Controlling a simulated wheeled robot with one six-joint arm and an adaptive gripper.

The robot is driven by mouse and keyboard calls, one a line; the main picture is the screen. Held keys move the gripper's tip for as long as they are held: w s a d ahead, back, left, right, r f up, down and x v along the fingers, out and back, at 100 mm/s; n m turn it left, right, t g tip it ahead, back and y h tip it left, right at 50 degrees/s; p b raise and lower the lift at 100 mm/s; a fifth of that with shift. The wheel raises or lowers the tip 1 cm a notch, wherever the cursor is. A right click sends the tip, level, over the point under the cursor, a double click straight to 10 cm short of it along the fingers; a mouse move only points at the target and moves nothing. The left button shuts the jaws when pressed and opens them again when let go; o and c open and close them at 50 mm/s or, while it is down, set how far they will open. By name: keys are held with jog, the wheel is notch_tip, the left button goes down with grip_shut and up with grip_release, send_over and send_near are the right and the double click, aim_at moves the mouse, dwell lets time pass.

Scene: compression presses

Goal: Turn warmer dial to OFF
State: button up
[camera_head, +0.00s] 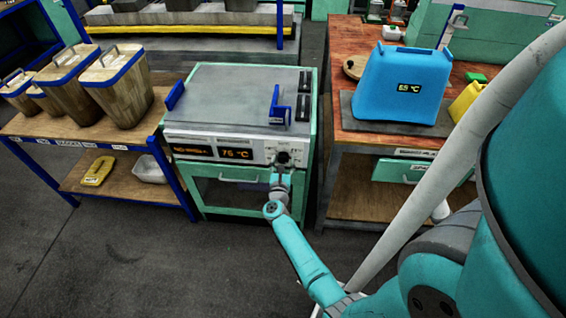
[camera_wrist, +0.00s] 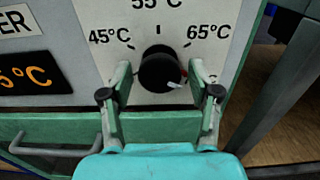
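The warmer (camera_head: 240,95) is a green and grey unit with a front panel reading about 75 °C. Its dial (camera_wrist: 162,70) is a round black knob in the wrist view, below marks for 45, 55 and 65 °C. A small red and white mark shows at the knob's right side, near my right finger; its exact pointing is hard to tell. No OFF label is visible. My gripper (camera_wrist: 162,82) is open, one finger on each side of the knob, with gaps between. In the head view my gripper (camera_head: 283,163) is at the panel's right end and covers the dial.
A blue container (camera_head: 402,85) stands on the wooden bench to the right. Wooden bins (camera_head: 117,88) stand on the shelf to the left. The floor in front is clear.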

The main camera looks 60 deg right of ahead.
jog(key=c, duration=0.8)
